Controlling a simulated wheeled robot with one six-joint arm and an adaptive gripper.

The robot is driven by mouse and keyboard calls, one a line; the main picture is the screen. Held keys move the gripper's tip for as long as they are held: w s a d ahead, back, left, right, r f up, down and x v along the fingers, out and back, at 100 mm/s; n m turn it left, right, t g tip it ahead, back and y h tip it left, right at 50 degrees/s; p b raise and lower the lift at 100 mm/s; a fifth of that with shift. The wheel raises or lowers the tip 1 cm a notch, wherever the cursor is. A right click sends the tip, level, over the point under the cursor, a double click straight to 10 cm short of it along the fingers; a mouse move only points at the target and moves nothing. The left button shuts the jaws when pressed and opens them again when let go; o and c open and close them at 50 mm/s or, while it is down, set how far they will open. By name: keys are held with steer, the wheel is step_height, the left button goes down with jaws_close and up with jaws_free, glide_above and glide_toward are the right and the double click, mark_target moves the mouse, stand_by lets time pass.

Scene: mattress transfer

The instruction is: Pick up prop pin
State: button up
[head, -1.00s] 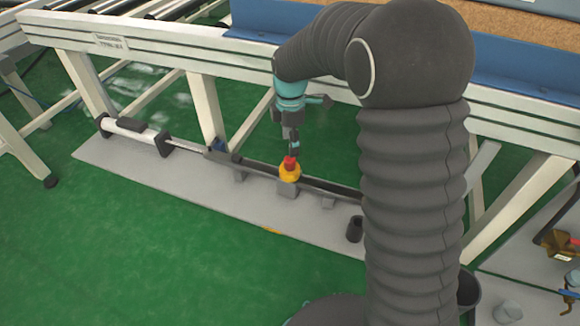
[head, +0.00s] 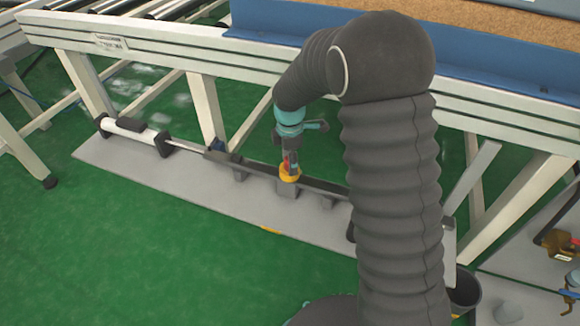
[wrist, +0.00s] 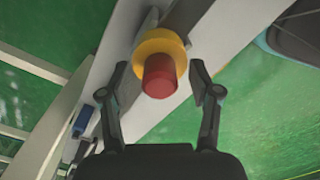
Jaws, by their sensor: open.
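The prop pin, with a red knob above a yellow collar, stands on a grey block on the long grey plate. In the head view its yellow collar (head: 290,174) shows below my gripper (head: 291,163), which hides part of the red knob. In the wrist view the red knob (wrist: 160,76) sits between the two black fingertips of my gripper (wrist: 158,68), with the yellow collar just beyond. The fingers are open, one on each side, with a visible gap to the knob.
The grey base plate (head: 185,185) lies on the green floor and carries a white cylinder (head: 128,128) with a rod. A white conveyor frame (head: 160,58) with slanted legs stands behind. A dark bin (head: 464,292) is at lower right. Open green floor lies at lower left.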

jaws_close()
steer(key=shift+r, duration=0.2)
step_height(320, 180, up, 28)
steer(key=p, duration=0.2)
steer(key=shift+f, duration=0.15)
stand_by(0.5)
step_height(320, 180, up, 8)
steer(key=p, duration=0.1)
steer(key=shift+f, duration=0.25)
stand_by(1.2)
